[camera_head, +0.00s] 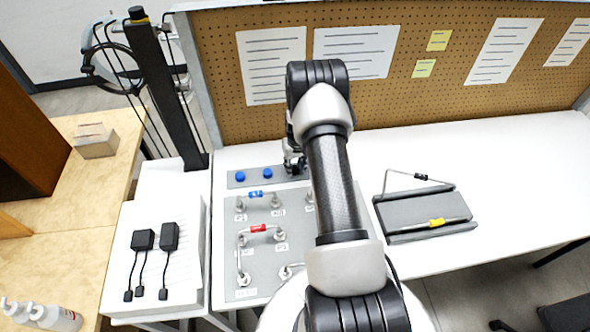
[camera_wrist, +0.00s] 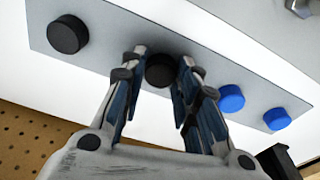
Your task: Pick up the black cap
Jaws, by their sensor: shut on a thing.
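A black cap (camera_wrist: 160,72) sits between the two fingertips of my gripper (camera_wrist: 158,66) in the wrist view, near the middle of a grey strip (camera_wrist: 112,50). The fingers are closed on its sides. Whether it still rests on the strip or is lifted I cannot tell. A second black cap (camera_wrist: 68,34) stands on the strip to the left, apart from the fingers.
Two blue caps, one nearer (camera_wrist: 231,98) and one farther (camera_wrist: 277,118), stand on the strip right of my gripper. A grey panel (camera_head: 232,285) with looped tubes, a grey tray (camera_head: 400,212) and a pegboard (camera_head: 215,60) surround it. White tabletop (camera_head: 500,165) is clear at right.

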